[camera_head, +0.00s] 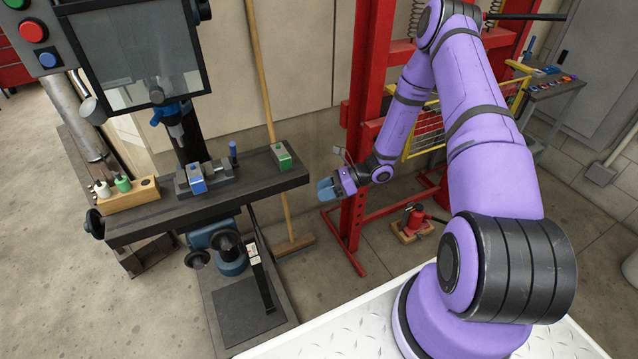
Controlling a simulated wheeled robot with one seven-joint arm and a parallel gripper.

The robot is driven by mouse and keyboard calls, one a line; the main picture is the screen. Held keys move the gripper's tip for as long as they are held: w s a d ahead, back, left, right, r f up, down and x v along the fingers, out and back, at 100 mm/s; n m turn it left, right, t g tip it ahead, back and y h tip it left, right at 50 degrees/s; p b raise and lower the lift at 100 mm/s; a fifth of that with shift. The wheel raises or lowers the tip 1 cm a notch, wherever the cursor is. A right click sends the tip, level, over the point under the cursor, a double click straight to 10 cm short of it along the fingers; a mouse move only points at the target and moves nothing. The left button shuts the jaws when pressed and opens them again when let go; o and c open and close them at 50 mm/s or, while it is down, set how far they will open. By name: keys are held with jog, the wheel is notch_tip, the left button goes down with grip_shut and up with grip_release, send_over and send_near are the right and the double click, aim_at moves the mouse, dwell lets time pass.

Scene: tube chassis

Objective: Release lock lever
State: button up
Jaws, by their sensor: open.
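My gripper (326,189) hangs in the air just right of the right end of a dark machine table (250,181), its blue-grey fingers pointing left. It is open, and I see nothing between the fingers. The fingers are small here. I cannot clearly make out which part is the lock lever. Below the table are black round knobs (197,259) on a blue housing (229,262). A black handwheel (94,223) sits at the table's left end. My gripper is apart from all of these.
On the table stand a vise (222,172) with a blue block (197,178), a green block (281,155) and a wooden tool holder (128,197). A broom (263,80) leans behind. A red press frame (358,110) stands close beside my gripper. A screen (139,53) hangs above the table.

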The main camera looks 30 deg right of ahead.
jog(key=s+a+r+n+g+h, duration=0.15)
jog(key=r+n, duration=0.35)
jog(key=r, duration=0.5)
jog(key=s+a+r+n+g+h, duration=0.1)
jog(key=s+r+n+h, duration=0.2)
jog(key=r, duration=0.8)
jog(key=s+a+r+n+g+h, duration=0.1)
jog(key=s+r+n+g, duration=0.1)
jog(key=r+n, duration=0.6)
jog(key=s+d+r+n+t+h, duration=0.1)
jog(key=s+r+n+t+h, duration=0.5)
jog(key=s+r, duration=1.5)
jog(key=s+n+h, duration=0.1)
jog(key=s+n, duration=0.1)
jog(key=shift+d+n, duration=0.2)
jog(key=shift+n, duration=0.2)
jog(key=shift+h, duration=0.25)
